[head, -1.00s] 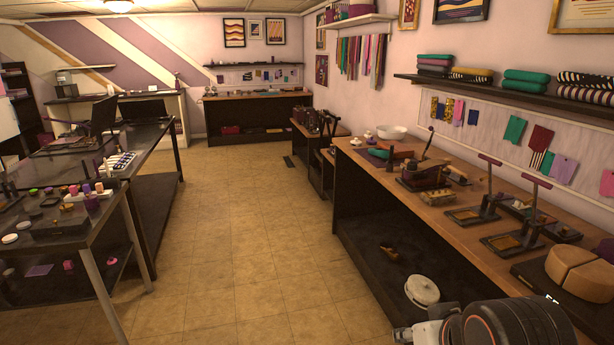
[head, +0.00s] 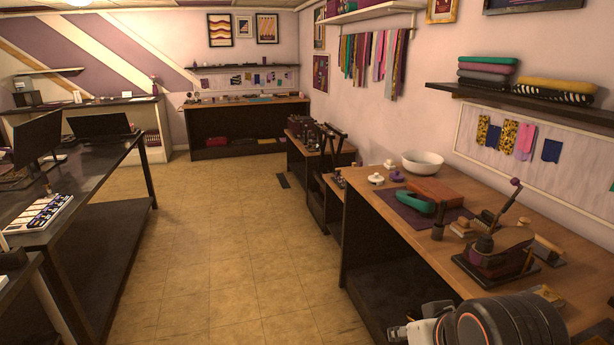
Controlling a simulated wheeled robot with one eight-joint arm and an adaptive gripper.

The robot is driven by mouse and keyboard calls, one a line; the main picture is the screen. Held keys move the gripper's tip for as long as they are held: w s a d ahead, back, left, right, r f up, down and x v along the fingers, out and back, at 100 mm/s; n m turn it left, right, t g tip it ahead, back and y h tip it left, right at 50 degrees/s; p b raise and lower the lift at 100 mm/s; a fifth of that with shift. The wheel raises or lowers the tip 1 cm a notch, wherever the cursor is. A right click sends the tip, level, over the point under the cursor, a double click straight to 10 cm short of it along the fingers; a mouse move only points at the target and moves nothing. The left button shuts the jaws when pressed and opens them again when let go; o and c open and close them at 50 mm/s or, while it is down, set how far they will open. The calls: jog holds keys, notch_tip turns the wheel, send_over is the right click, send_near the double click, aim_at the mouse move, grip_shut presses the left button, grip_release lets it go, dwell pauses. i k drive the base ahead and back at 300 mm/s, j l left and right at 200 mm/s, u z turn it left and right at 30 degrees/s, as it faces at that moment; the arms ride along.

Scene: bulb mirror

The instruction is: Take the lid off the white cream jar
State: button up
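Two small white pieces stand at the far left end of the right-hand workbench. One white piece (head: 376,180) is near the bench edge and the other white piece (head: 389,164) is just behind it. They are too small to tell whether either is the cream jar or has a lid. My arm is folded low at the bottom right, well short of them. Its pale end with my gripper (head: 400,332) shows only in part, so the fingers cannot be made out. Nothing visible is held.
A white bowl (head: 423,162), a purple mat (head: 408,208) with a green piece (head: 425,207), and a dark press (head: 497,252) are on the right workbench (head: 375,200). Dark tables (head: 90,180) line the left. The tiled floor (head: 225,240) between them is clear.

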aim_at(376, 178)
jog(key=i, duration=2.1)
jog(key=i+j+z, duration=0.2)
jog(key=i+z, duration=0.15)
jog(key=i+l+u, duration=0.1)
jog(key=i, duration=0.2)
